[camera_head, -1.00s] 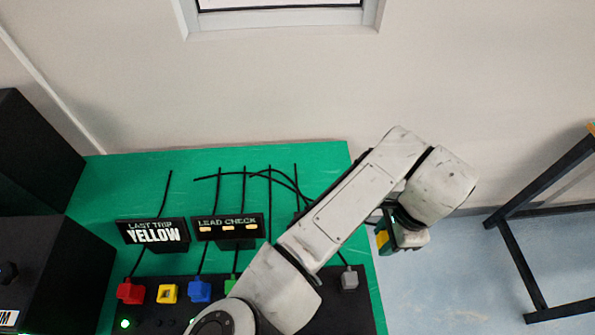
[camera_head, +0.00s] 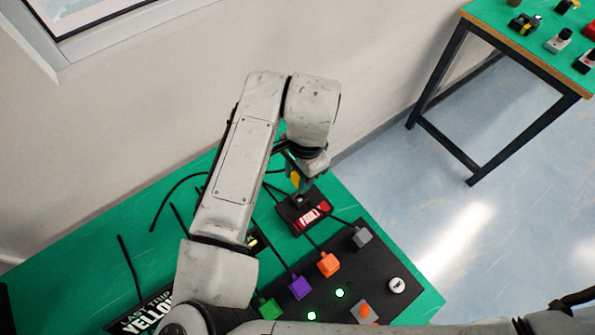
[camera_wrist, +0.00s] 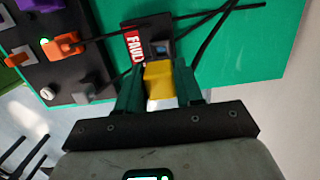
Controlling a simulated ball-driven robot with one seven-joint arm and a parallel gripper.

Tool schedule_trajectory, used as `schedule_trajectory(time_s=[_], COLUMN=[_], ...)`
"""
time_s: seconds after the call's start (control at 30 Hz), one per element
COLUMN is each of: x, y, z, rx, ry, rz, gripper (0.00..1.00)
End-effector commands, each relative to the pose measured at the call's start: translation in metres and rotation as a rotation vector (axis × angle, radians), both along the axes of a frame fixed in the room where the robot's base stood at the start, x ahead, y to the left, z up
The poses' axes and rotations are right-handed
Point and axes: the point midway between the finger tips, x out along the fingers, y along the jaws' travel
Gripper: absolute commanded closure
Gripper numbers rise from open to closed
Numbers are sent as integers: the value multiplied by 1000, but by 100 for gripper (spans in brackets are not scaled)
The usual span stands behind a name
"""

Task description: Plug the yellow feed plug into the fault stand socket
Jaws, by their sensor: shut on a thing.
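My gripper (camera_wrist: 158,90) is shut on the yellow feed plug (camera_wrist: 159,80), held between its two green fingers. The plug also shows in the head view (camera_head: 295,181), partly hidden by the fingers. The black fault stand (camera_head: 302,212) with its red FAULT label is on the green table, just below the gripper in that view. In the wrist view the fault stand socket (camera_wrist: 160,47) is a small bluish-grey opening beside the label, directly ahead of the plug. The plug's front edge is very close to it. I cannot tell whether they touch.
A black panel (camera_head: 338,273) bears orange (camera_head: 328,264), purple (camera_head: 300,287), green (camera_head: 269,308) and grey (camera_head: 362,237) plugs with black cables. Cables run close beside the fault stand. A second green table (camera_head: 478,17) with several small items stands at the upper right.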

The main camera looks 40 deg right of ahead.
Motion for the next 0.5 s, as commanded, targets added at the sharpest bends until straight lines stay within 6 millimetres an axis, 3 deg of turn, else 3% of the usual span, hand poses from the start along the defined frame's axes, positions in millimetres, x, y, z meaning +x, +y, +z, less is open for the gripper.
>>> schedule_trajectory(time_s=[0.5], x=[0], y=[0], z=[-38], rx=[0], ry=[1], rz=[0], gripper=[94])
